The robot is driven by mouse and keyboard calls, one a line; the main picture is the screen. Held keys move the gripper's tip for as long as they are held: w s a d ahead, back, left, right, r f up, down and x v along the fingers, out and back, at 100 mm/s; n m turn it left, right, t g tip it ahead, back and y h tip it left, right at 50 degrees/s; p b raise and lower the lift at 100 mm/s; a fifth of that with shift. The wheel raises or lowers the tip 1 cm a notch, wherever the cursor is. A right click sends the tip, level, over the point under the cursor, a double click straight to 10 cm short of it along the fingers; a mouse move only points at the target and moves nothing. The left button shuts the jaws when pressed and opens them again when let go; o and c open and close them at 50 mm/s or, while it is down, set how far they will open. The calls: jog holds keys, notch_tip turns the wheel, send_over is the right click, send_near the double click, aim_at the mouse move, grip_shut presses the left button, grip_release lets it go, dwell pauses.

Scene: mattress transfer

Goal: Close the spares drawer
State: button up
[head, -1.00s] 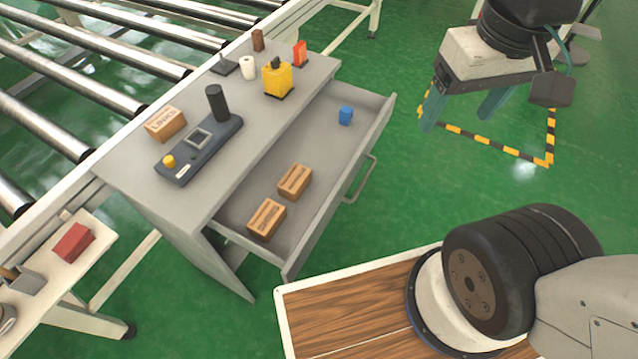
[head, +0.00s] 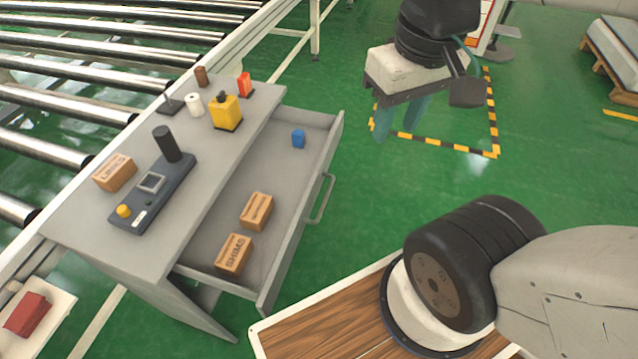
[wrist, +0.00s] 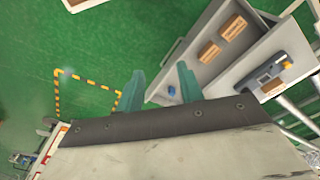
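The spares drawer (head: 229,191) is pulled out from the grey cabinet (head: 75,213) in the head view, its bar handle (head: 320,198) on the front facing right. Inside it are two brown boxes, one marked SHIMS (head: 234,255) and another (head: 257,210) beside it, and a small blue item (head: 298,139) near the far end. My gripper (head: 400,125) is in the air to the right of the drawer's far end, apart from it. In the wrist view its two teal fingers (wrist: 160,84) are spread with nothing between them, and the open drawer (wrist: 190,62) shows beyond.
The cabinet top holds a LINERS box (head: 115,173), a dark control pendant (head: 165,193), a yellow container (head: 225,112) and several small things. A roller conveyor (head: 90,75) runs behind. Green floor (head: 350,200) with a striped marking (head: 445,142) lies clear right of the drawer.

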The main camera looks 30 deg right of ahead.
jog(key=d+f, duration=0.1)
jog(key=w+f+m+g, duration=0.1)
jog(key=w+d+f+m+g, duration=0.1)
jog(key=f, duration=0.1)
jog(key=shift+w+d+y, duration=0.1)
jog(key=shift+d+y, duration=0.25)
jog(key=shift+y, duration=0.05)
grip_shut()
jog(key=w+d+f+m+t+y, duration=0.35)
jog(key=w+d+f+m, duration=0.35)
jog(key=w+f+m, duration=0.4)
jog(key=w+d+f+m+t+y, duration=0.2)
jog(key=w+d+f+m+y, duration=0.2)
jog(key=w+d+f+m, duration=0.65)
jog(key=m+t+h, duration=0.2)
jog(key=m, duration=0.1)
send_near(333, 149)
notch_tip(333, 149, down, 4)
jog(key=w+a, duration=0.2)
jog(key=shift+w, duration=0.25)
jog(key=shift+w+a, duration=0.3)
jog(key=shift+w, duration=0.05)
